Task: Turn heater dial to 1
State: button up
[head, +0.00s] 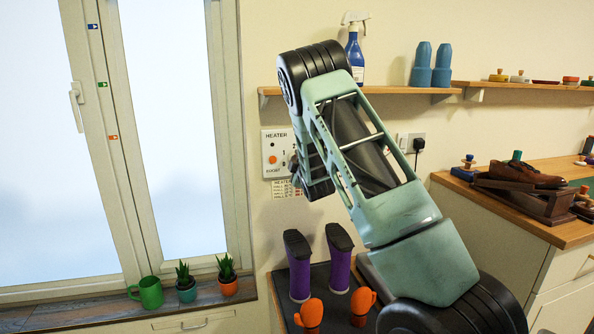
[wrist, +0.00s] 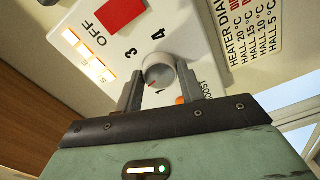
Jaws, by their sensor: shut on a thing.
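The heater panel is white and fixed to the wall; it shows in the head view (head: 275,141), partly behind my arm, and close up in the wrist view (wrist: 203,55). The grey round heater dial (wrist: 157,66) has a small red mark on its edge, toward the lower left in the wrist view. The numbers 3 and 4 and the word OFF are printed around it. Which number the mark points at I cannot tell. My gripper (wrist: 160,72) is shut on the dial, one finger on each side. The dial and fingertips are hidden in the head view.
An orange boost button (head: 272,160) is on the panel, close to the gripper. Purple boots (head: 299,265) stand below. A window (head: 165,100) is at left.

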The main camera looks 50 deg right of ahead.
jog(key=shift+n+b, duration=2.55)
jog(key=shift+n, duration=2.15)
jog(key=o, duration=1)
jog(key=shift+c, duration=0.2)
jog(key=shift+s, duration=0.1)
jog(key=v, duration=1.7)
jog(key=shift+s, duration=0.15)
jog(key=shift+f, duration=0.1)
